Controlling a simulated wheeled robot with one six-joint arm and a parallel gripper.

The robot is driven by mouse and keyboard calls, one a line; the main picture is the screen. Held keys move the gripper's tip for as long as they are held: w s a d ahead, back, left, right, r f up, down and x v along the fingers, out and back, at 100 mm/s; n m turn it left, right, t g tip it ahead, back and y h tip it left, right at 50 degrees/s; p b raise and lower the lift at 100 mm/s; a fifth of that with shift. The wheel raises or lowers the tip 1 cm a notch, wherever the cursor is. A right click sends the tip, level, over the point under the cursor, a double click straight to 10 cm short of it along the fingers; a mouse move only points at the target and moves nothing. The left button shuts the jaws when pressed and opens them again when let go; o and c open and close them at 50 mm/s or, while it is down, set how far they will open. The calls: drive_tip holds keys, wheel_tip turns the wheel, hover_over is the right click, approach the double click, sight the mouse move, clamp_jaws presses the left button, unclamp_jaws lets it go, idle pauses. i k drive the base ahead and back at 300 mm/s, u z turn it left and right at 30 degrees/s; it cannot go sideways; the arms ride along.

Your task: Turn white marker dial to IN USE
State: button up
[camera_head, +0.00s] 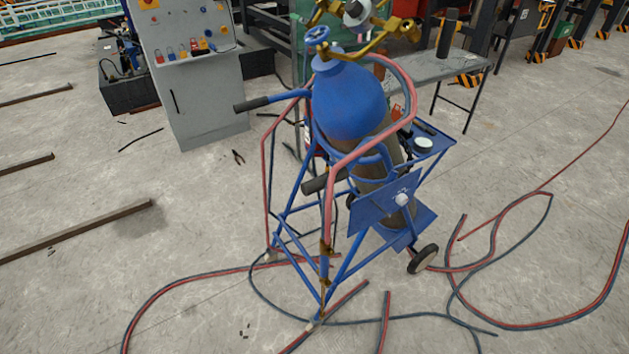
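A small white round piece (402,199) is on the blue plate (375,208) low on the front of a blue gas cylinder cart (345,262). It may be the white marker dial; its marker and any IN USE lettering are too small to read. Another white round piece (424,145) lies on the cart's blue side tray. A pale round gauge-like part (356,12) is among the brass fittings at the top, cut off by the picture edge. My gripper is not in view.
A blue-topped cylinder (348,98) stands in the cart, with red and blue hoses (185,284) looped over the floor on both sides. A grey control cabinet (190,75) and a grey table (440,68) stand behind. Steel bars (75,230) lie left. Floor at lower left is mostly clear.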

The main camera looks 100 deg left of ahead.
sight(402, 199)
drive_tip(key=u, duration=2.5)
drive_tip(key=k, duration=0.55)
drive_tip(key=u, duration=0.8)
drive_tip(key=i, duration=1.05)
drive_tip(key=z, duration=0.55)
drive_tip(key=i, duration=0.55)
drive_tip(key=z, duration=0.6)
